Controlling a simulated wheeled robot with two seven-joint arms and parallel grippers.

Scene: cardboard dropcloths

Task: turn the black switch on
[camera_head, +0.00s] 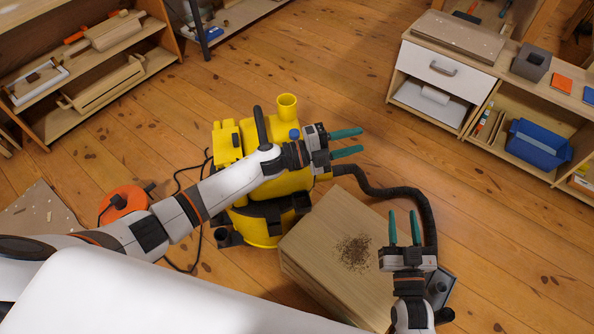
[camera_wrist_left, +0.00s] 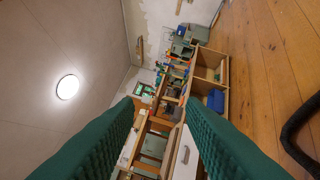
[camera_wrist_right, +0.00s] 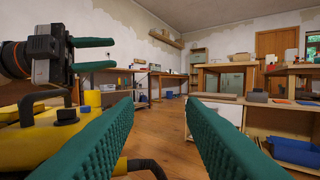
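A yellow vacuum machine (camera_head: 265,222) with a black handle (camera_head: 260,128) and a yellow spout (camera_head: 287,106) stands on the floor in the head view. In the right wrist view its yellow top (camera_wrist_right: 40,140) carries a dark knob-like part (camera_wrist_right: 66,115); I cannot tell whether this is the black switch or how it is set. My left arm covers part of the machine. My left gripper (camera_head: 352,142) is open and empty just right of the machine's top, pointing right. My right gripper (camera_head: 403,222) is open and empty near the hose, pointing away from me.
A wooden block (camera_head: 318,240) with a pile of brown debris (camera_head: 354,252) stands before the machine. A black hose (camera_head: 385,190) curves past my right gripper. An orange cable reel (camera_head: 122,203) lies left. Shelves stand at both back sides; open floor lies between.

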